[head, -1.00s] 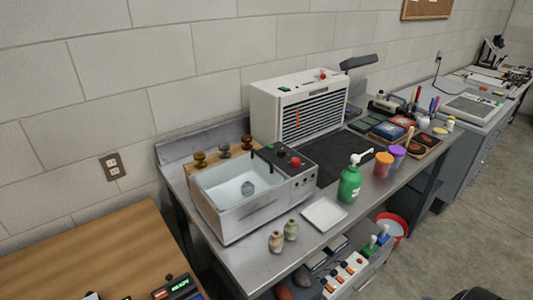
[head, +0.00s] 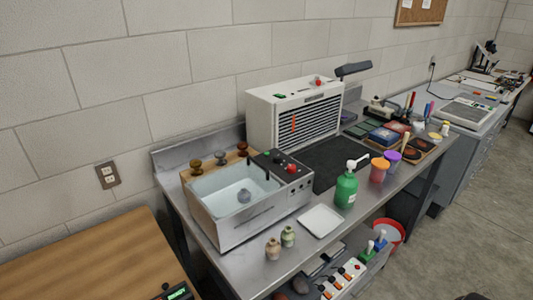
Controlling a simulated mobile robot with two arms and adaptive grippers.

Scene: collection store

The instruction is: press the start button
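A steel bath (head: 236,232) filled with clear liquid stands on the metal bench. Its dark control panel (head: 280,161) carries a small green button (head: 267,154) and a larger red button (head: 292,169). Behind it, a white louvred box (head: 262,122) has a green control (head: 280,96) and a red knob (head: 318,82) on top. No lettering is readable, so I cannot tell which control is the start button. Neither of my grippers is in view.
A green pump bottle (head: 346,190), a white tray (head: 321,221) and two small vases (head: 281,243) stand near the bench's front edge. Orange and purple jars sit farther right. A power strip (head: 343,277) lies below. A wooden table (head: 90,262) is at lower left.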

